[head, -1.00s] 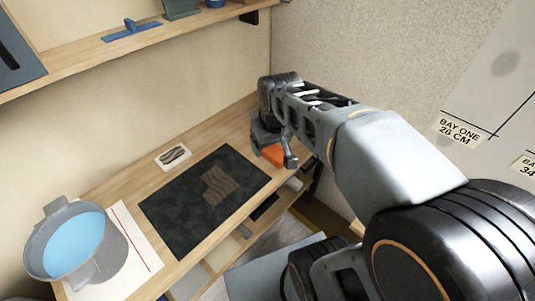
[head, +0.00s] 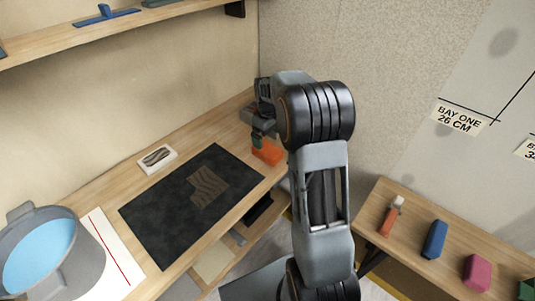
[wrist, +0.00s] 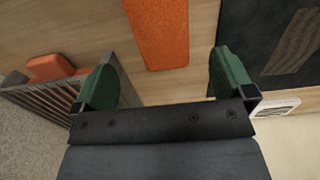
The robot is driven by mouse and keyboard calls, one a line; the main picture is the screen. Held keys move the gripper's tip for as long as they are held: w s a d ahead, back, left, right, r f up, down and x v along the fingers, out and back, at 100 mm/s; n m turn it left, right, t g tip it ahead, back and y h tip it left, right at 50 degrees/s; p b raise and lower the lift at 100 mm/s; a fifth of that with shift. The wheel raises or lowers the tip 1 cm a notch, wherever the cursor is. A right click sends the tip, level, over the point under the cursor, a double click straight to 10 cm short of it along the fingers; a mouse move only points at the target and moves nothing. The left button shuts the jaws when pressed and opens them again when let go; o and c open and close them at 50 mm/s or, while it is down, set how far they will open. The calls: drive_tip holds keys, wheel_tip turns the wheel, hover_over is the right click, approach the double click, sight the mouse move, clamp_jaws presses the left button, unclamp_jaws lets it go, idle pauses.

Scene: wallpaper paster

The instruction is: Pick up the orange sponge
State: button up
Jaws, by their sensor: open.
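The orange sponge (head: 267,152) lies on the wooden worktop near the back corner, right of the dark mat. In the wrist view the textured orange sponge (wrist: 160,30) lies flat at the top, partly cut off by the frame edge. My gripper (wrist: 160,78) is open and empty, its two green-padded fingers apart. The sponge is ahead of the fingertips, roughly in line with the gap and not between them. In the head view my gripper (head: 259,138) is right by the sponge and partly hides it.
A slatted grey rack (wrist: 75,90) with another orange piece (wrist: 50,67) stands left in the wrist view, near the wall. A side bench (head: 420,260) holds several coloured blocks.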

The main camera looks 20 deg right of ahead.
sight(267, 148)
drive_tip(key=shift+a+f, duration=0.1)
drive_tip(key=shift+f, duration=3.65)
drive_tip(key=shift+c, duration=0.5)
drive_tip(key=c, duration=0.9)
